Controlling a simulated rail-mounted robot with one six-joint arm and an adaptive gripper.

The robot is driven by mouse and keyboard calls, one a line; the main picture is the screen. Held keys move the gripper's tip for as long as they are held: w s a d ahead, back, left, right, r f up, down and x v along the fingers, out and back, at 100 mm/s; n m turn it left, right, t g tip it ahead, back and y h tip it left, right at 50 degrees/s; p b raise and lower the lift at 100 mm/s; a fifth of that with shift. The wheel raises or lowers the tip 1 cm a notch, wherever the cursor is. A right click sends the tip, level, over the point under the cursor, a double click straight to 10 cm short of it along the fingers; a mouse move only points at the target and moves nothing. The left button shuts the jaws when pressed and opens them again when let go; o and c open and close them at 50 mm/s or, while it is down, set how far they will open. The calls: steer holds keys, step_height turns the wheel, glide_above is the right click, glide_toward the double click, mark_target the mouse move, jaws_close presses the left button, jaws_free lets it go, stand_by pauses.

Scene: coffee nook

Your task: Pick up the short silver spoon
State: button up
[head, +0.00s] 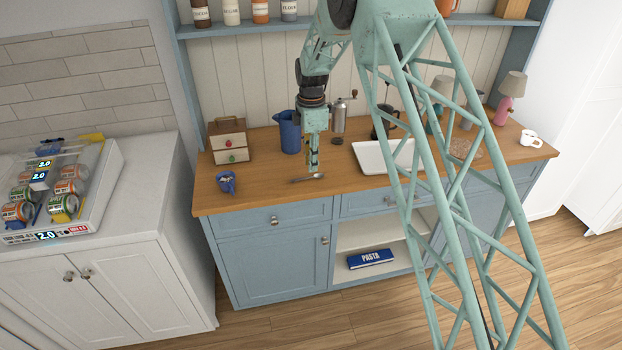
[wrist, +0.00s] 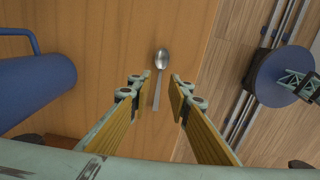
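The short silver spoon (wrist: 161,67) lies on the wooden counter, its bowl away from my gripper and its handle pointing toward it in the wrist view. In the head view the spoon (head: 309,179) lies near the counter's front edge. My gripper (wrist: 161,78) is open, one finger on each side of the spoon's handle in the wrist view. No contact with the spoon shows. In the head view my gripper (head: 314,168) points down just over the spoon. How far it is above the counter is hard to tell.
A blue pitcher (wrist: 33,90) stands left of the gripper in the wrist view; in the head view it (head: 289,132) is behind the spoon. A white tray (head: 372,156) lies to the right. The counter's front edge is close.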

mark_target(311, 177)
steer(key=shift+f, duration=2.55)
jaws_close()
